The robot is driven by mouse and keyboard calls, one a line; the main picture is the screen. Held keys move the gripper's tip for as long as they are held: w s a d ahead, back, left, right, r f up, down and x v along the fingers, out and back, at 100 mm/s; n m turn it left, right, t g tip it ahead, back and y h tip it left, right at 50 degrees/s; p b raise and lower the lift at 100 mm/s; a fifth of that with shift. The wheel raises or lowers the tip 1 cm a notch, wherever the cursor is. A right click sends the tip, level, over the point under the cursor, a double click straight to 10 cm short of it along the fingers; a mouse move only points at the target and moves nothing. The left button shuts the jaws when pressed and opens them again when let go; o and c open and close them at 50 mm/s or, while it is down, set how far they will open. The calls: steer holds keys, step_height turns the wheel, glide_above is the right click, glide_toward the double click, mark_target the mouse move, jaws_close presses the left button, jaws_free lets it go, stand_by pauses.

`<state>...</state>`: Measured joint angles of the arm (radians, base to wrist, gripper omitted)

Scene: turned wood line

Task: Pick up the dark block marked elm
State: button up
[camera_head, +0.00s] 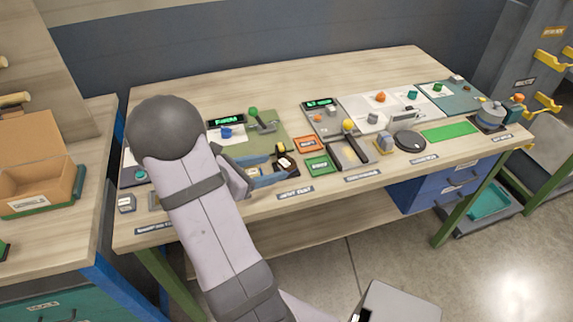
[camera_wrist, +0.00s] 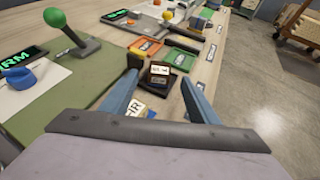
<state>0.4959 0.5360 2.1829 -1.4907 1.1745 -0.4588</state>
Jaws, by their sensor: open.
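A dark block (camera_wrist: 158,77) with a pale label on its face shows just beyond and between my fingertips in the wrist view. The lettering is too small to read, so I cannot confirm it says elm. In the head view a dark block (camera_head: 286,164) sits by the tips of my fingers. My gripper (camera_wrist: 159,78) is open, with its two blue fingers apart and nothing held; it also shows low over the bench in the head view (camera_head: 278,168). A pale labelled block (camera_wrist: 136,107) lies nearer my palm, partly hidden by it.
An orange tray (camera_head: 309,143) and a green tray (camera_head: 319,165) lie just right of my fingers. A green-knobbed lever (camera_head: 262,122) stands behind on a green mat. The bench's front edge (camera_head: 330,190) is close. Several small parts and panels fill the bench to the right.

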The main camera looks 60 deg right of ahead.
mark_target(282, 164)
steer(key=shift+p+x, duration=0.7)
steer(key=shift+x, duration=1.9)
steer(key=shift+c, duration=0.6)
steer(key=c, duration=1.1)
